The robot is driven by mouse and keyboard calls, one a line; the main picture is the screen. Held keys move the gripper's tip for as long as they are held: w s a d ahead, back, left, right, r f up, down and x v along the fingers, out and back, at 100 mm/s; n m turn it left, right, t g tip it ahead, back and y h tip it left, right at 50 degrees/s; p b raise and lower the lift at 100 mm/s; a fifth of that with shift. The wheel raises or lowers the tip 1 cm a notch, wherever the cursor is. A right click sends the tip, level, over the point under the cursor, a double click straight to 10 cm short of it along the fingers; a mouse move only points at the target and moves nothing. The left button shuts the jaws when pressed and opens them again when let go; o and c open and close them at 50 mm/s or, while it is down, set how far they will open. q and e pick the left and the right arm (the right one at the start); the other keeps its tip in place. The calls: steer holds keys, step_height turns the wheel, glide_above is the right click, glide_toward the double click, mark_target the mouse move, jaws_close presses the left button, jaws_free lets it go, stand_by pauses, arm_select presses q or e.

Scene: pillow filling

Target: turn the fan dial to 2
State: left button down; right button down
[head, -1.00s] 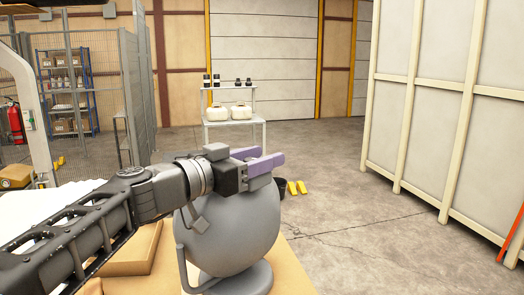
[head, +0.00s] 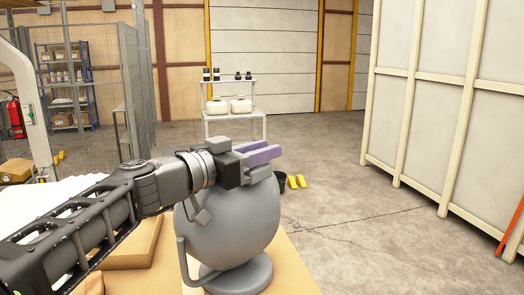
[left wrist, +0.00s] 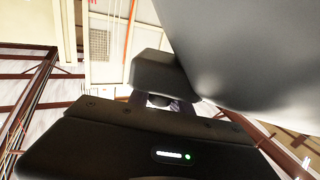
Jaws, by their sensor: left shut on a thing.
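The fan (head: 228,222) is a smooth grey round body on a round grey foot (head: 240,276), with a thin curved bracket at its left. My left gripper (head: 262,156), with purple fingers, reaches across the fan's upper part and points right. Its fingers are shut on a small grey block at the fan's top right, which I take to be the fan dial (head: 259,172). The left wrist view shows a grey block (left wrist: 165,75) just beyond the mostly hidden fingers, beside the fan's grey body (left wrist: 250,50). No dial numbers are visible. My right gripper is not in view.
The fan stands on a tan table (head: 295,276). White cloth (head: 50,207) lies at the left. A small shelf (head: 232,115) with jars and pale containers stands far behind. Yellow objects (head: 297,182) and a dark bin are on the floor. Open floor lies to the right.

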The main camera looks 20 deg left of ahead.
arm_select(q)
steer(key=h+b, duration=0.1)
steer(key=m+g+h+b, duration=0.1)
steer(key=b, duration=0.1)
steer(key=shift+d+f+m, duration=0.2)
steer(key=shift+f+m, duration=0.05)
steer(key=shift+m, duration=0.05)
steer(key=shift+s+d+r+m+g+h+b, duration=0.1)
steer(key=shift+s+r+m+g+h+b, duration=0.1)
steer(key=shift+m+g+h+b, duration=0.4)
steer(key=shift+r+h, duration=0.1)
steer(key=shift+h, duration=0.2)
steer(key=c, duration=1.2)
jaws_free()
steer(key=shift+o, duration=0.2)
steer(key=shift+b+v, duration=1.2)
steer(key=shift+v, duration=2.7)
